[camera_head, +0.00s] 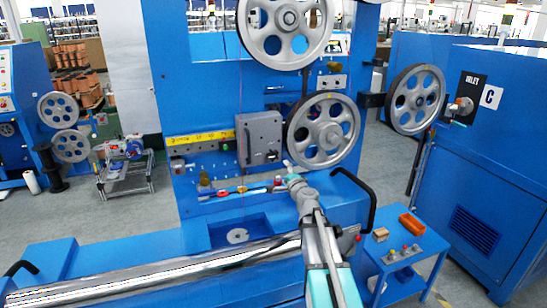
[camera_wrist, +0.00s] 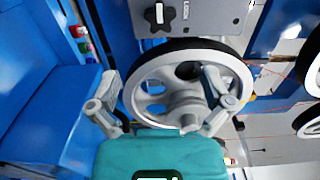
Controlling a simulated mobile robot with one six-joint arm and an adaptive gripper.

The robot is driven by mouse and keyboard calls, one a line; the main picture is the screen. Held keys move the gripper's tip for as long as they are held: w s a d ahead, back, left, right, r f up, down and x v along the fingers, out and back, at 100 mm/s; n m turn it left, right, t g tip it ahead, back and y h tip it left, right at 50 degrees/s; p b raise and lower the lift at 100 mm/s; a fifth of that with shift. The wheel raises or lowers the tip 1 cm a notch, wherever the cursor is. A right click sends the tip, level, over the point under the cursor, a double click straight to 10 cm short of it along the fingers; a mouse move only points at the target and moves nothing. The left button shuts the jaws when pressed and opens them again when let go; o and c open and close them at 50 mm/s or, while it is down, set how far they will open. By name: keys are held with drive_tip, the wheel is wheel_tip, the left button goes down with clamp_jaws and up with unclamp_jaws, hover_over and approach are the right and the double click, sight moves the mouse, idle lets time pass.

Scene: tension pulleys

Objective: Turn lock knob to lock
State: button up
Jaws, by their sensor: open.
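A black star-shaped knob (camera_wrist: 158,15) is on a grey metal plate at the top of the wrist view. It looks like the lock knob, but I cannot tell its turn position. In the head view, a grey box (camera_head: 259,139) with a small dark knob is on the blue machine's face, left of the lower pulley (camera_head: 323,131). My gripper (camera_wrist: 161,80) is open and empty, its fingers spread in front of the spoked pulley (camera_wrist: 185,95). In the head view, my gripper (camera_head: 289,169) is below and right of the grey box, apart from the knob.
A larger pulley (camera_head: 288,28) is above, and another pulley (camera_head: 416,99) is at the right, beside the blue cabinet (camera_head: 490,150). A black handle (camera_head: 362,190) stands right of my arm. A blue cart (camera_head: 405,250) holds an orange block (camera_head: 411,224).

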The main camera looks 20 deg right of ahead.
sight(274, 156)
drive_tip(key=w, duration=1.3)
drive_tip(key=shift+w, duration=0.4)
drive_tip(key=c, duration=1.1)
